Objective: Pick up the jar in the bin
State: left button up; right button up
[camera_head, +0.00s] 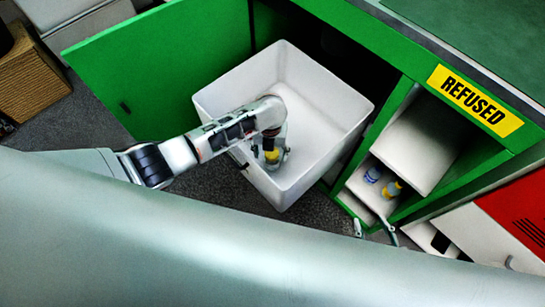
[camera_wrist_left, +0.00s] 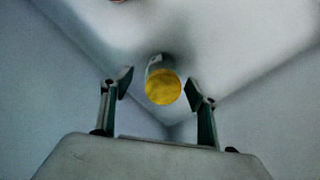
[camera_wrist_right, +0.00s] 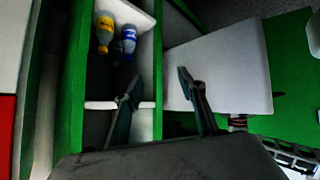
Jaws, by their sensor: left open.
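A jar with a yellow lid (camera_wrist_left: 163,90) stands on the floor of the white bin, its lid towards the camera in the left wrist view. In the head view the jar (camera_head: 271,155) shows small inside the white bin (camera_head: 335,95), partly covered by my gripper. My left gripper (camera_wrist_left: 160,84) is open and reaches down into the bin, one finger on each side of the jar, with visible gaps. My right gripper (camera_wrist_right: 159,84) is open and empty in front of the shelves, outside the bin; its fingertips also show in the head view (camera_head: 374,229).
A green cabinet with a yellow REFUSED label (camera_head: 475,100) stands to the right of the bin. Its shelf holds a blue-marked bottle (camera_wrist_right: 129,40) and a yellow-marked bottle (camera_wrist_right: 104,34). An open green door (camera_head: 165,70) is behind the bin. The bin walls surround my left gripper.

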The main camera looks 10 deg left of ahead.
pick_arm(q)
jog(key=f, duration=0.1)
jog(key=f+b, duration=0.1)
jog(key=f, duration=0.1)
jog(key=shift+s+d+f, duration=0.25)
jog(key=shift+w+f+b, duration=0.15)
jog(key=shift+f+b, duration=0.25)
jog(key=shift+f, duration=0.2)
jog(key=shift+w+r, duration=0.1)
jog(key=shift+r, duration=0.15)
jog(key=c, duration=1.3)
jog(key=shift+o, duration=0.2)
pick_arm(e)
jog(key=shift+w+a+r, duration=0.15)
jog(key=shift+w+a, duration=0.25)
jog(key=shift+w, duration=0.1)
